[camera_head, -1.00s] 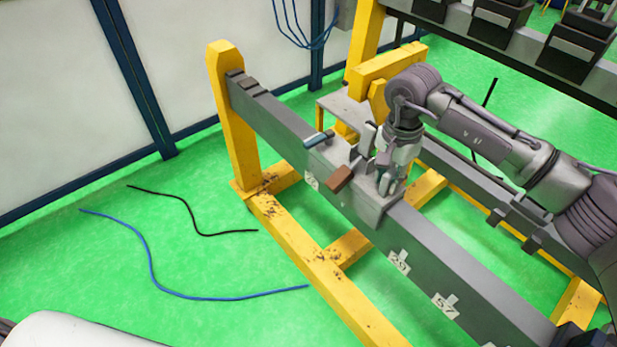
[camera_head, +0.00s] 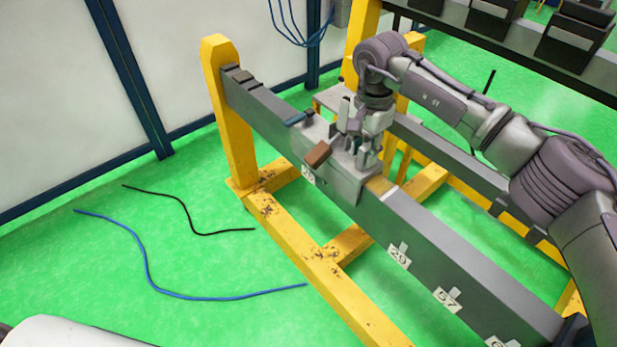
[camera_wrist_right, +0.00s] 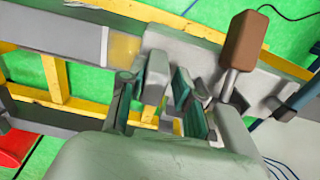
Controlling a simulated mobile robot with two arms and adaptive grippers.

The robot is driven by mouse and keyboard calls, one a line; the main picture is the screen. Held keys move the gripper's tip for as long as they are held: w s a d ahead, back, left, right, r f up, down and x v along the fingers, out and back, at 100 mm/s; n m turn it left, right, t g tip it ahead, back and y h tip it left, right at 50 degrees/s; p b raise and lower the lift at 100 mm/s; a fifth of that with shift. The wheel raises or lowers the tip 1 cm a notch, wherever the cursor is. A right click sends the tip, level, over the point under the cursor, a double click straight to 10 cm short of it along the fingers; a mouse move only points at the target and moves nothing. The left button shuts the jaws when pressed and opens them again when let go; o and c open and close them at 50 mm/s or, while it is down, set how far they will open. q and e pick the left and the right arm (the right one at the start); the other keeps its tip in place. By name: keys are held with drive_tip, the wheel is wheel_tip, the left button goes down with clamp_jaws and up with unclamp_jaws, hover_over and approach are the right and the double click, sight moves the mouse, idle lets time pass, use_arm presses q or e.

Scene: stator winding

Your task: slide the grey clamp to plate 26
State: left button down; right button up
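The grey clamp (camera_head: 341,181) sits over the dark grey beam, with a brown handle (camera_head: 318,153) on its front. It also shows in the right wrist view (camera_wrist_right: 190,48), with the brown handle (camera_wrist_right: 244,42) to the right of the fingers. A white number plate (camera_head: 307,174) is on the beam at the clamp's left edge; its number is hard to read. My right gripper (camera_head: 366,158) is down at the clamp's right end. My left gripper is not in view.
Plates 29 (camera_head: 398,256) and 57 (camera_head: 446,299) are on the beam to the right. The beam (camera_head: 262,112) runs on left of the clamp to a yellow post (camera_head: 232,125). A blue-handled part (camera_head: 297,119) is on the clamp's far left. Cables lie on the green floor.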

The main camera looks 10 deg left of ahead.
sight(339, 149)
drive_tip(key=w+a, duration=0.1)
drive_tip(key=w+a+b, duration=0.1)
drive_tip(key=a, duration=0.1)
drive_tip(key=shift+w+a, duration=0.3)
drive_tip(key=shift+w, duration=0.1)
drive_tip(key=shift+w+a, duration=0.75)
drive_tip(key=shift+a, duration=0.1)
drive_tip(key=shift+w+a, duration=0.25)
drive_tip(key=shift+a, duration=0.05)
drive_tip(key=shift+s+d, duration=0.2)
drive_tip(key=shift+o, duration=1.4)
drive_tip(key=shift+r, duration=0.1)
